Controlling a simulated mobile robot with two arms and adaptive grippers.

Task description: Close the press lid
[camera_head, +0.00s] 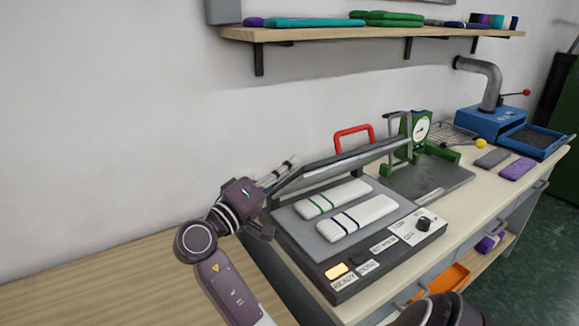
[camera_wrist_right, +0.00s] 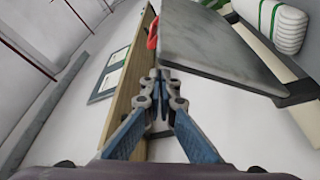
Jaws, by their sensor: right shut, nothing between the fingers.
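The press (camera_head: 285,230) stands on the workbench with its grey lid (camera_head: 335,163) raised and tilted above the bed. A red handle (camera_head: 337,143) stands up at the lid's far side. Two white folded knits, one with green stripes (camera_head: 333,198) and one with dark blue stripes (camera_head: 357,218), lie side by side on the bed. My right gripper (camera_head: 290,162) is shut and empty, close to the lid's left end; contact cannot be told. In the right wrist view the shut fingertips (camera_wrist_right: 160,88) are beside the lid (camera_wrist_right: 215,45). My left gripper is not in view.
The press front has a lit orange button (camera_head: 336,271) and a black knob (camera_head: 423,224). A green gauge device (camera_head: 420,130) stands to the right, with a blue machine (camera_head: 490,122) beyond. A wall shelf (camera_head: 370,33) hangs above. The bench's left part is clear.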

